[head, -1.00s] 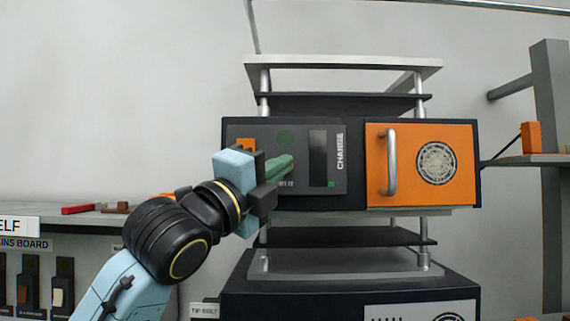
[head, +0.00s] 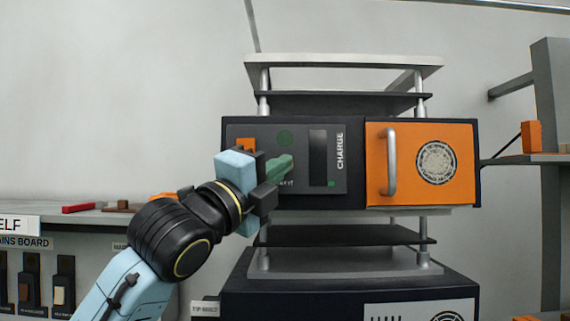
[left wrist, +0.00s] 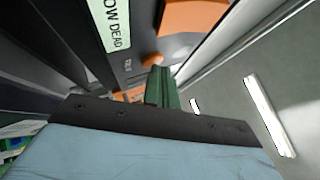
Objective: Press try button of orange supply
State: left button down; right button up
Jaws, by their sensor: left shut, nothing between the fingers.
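The orange supply (head: 420,130) is a dark unit with an orange door on its right half and a dark control panel (head: 317,190) marked CHARGE on its left half. My left gripper (head: 286,162) is shut and empty, its green fingers in front of the lower left of that panel. They cover part of the small lettering there, and no button shows in the head view. In the left wrist view, the green fingertips (left wrist: 160,70) are close beside a small rounded orange button (left wrist: 152,60); I cannot tell whether they touch. My right gripper is not in view.
The orange door has a vertical metal handle (head: 391,162) and a round grille. A shelf with a red item (head: 80,208) is at the left, and a grey shelf (head: 530,160) at the right.

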pick_arm(q)
jog(key=shift+s, duration=0.85)
jog(key=shift+s+b, duration=0.5)
jog(key=shift+s, duration=2)
